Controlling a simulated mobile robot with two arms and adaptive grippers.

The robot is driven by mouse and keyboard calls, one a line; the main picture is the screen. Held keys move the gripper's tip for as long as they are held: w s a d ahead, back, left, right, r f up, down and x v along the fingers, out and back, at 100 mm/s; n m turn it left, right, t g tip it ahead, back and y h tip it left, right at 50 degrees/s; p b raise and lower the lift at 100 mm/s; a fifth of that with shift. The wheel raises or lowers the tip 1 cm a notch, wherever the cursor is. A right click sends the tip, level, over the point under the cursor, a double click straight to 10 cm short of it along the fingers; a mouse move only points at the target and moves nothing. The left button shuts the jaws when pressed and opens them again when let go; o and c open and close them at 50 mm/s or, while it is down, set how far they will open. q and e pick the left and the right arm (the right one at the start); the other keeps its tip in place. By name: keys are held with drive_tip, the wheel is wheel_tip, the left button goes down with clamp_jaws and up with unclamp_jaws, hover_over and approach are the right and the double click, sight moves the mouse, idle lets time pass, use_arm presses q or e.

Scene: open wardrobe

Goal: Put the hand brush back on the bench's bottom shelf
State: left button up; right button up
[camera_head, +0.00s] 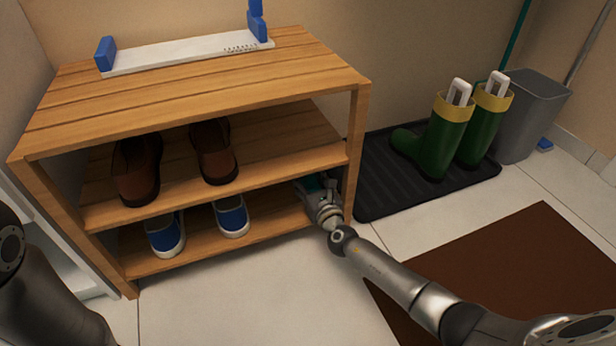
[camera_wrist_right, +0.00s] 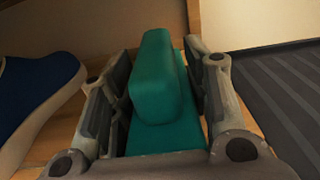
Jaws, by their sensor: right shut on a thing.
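The bench (camera_head: 300,75) is wooden with two shelves under its top. My right gripper (camera_head: 318,189) reaches into the right end of the bottom shelf (camera_head: 270,222), beside the right leg. In the right wrist view my right gripper (camera_wrist_right: 155,100) has its fingers on both sides of the teal hand brush (camera_wrist_right: 155,80) and is shut on it. The brush lies within the bottom shelf space; whether it rests on the board I cannot tell. In the head view it is mostly hidden by the gripper and middle shelf. My left arm shows at the lower left, but its gripper is out of view.
Blue shoes (camera_head: 232,215) stand left of the gripper on the bottom shelf; one shows close in the right wrist view (camera_wrist_right: 30,100). Brown shoes (camera_head: 214,150) are on the middle shelf. A black mat (camera_head: 385,190) with green boots (camera_head: 440,135) lies right of the bench.

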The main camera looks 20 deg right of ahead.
drive_tip(key=o, duration=1.1)
drive_tip(key=shift+f, duration=0.15)
drive_tip(key=shift+s+r+p, duration=0.1)
drive_tip(key=shift+r+p, duration=0.15)
drive_tip(key=shift+p, duration=0.1)
drive_tip(key=s+p, duration=0.2)
drive_tip(key=s, duration=0.4)
drive_tip(key=s+p, duration=0.2)
drive_tip(key=s, duration=0.3)
drive_tip(key=shift+s+d+p, duration=0.2)
drive_tip(key=shift+s+p, duration=0.2)
